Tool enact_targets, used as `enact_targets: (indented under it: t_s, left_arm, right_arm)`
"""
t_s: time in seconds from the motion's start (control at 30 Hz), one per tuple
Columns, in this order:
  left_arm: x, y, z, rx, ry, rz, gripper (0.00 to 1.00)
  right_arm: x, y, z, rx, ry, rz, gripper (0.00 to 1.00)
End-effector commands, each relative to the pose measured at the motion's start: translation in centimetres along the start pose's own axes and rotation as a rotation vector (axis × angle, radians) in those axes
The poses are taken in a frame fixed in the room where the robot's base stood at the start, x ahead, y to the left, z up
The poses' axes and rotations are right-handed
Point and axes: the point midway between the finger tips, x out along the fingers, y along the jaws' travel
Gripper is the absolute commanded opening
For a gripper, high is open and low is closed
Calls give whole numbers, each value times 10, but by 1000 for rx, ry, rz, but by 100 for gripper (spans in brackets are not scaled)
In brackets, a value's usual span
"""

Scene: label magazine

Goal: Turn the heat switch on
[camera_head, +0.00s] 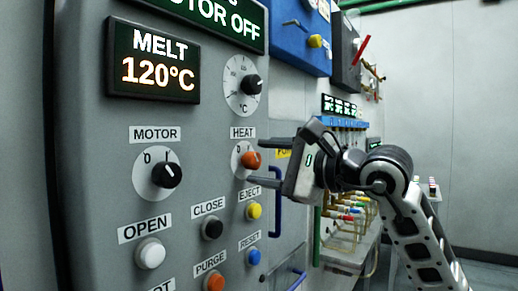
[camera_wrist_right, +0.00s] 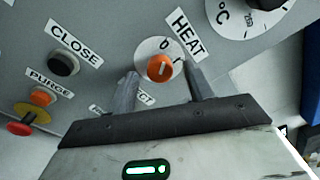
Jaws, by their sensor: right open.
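The heat switch is an orange knob (camera_head: 250,161) on a white round plate under the HEAT label, on the grey panel. It also shows in the right wrist view (camera_wrist_right: 161,68), with a "0" and another mark on its plate. I cannot tell for sure which mark the knob points to. My right gripper (camera_head: 258,169) is open and faces the panel. In the right wrist view its fingers (camera_wrist_right: 160,82) stand on either side of the knob, apart from it. How close the fingertips are to the panel is unclear. My left gripper is not in view.
The black MOTOR knob (camera_head: 166,175) is left of the heat switch, and a black temperature dial (camera_head: 251,84) is above. The yellow EJECT button (camera_head: 253,211) and black CLOSE button (camera_head: 212,228) are below. A blue handle (camera_head: 276,205) is right of them. The display (camera_head: 152,62) reads MELT 120°C.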

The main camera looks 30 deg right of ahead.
Motion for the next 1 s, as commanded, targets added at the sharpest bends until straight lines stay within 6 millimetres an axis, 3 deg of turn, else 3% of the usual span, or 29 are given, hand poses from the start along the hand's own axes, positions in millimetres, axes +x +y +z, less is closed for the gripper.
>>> enact_targets:
  t_s: [0.2,0.47,0.5,0.67,1.0]
  left_arm:
    - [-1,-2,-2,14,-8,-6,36]
    - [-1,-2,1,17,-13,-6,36]
    - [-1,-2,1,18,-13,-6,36]
    - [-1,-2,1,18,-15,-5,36]
    - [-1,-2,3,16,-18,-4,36]
  right_arm:
    - [17,0,0,-1,-1,-1,52]
    - [18,0,0,-1,-1,-1,52]
    - [18,0,0,-1,-1,-1,49]
    - [18,0,0,-1,0,-1,7]
    - [18,0,0,31,1,1,8]
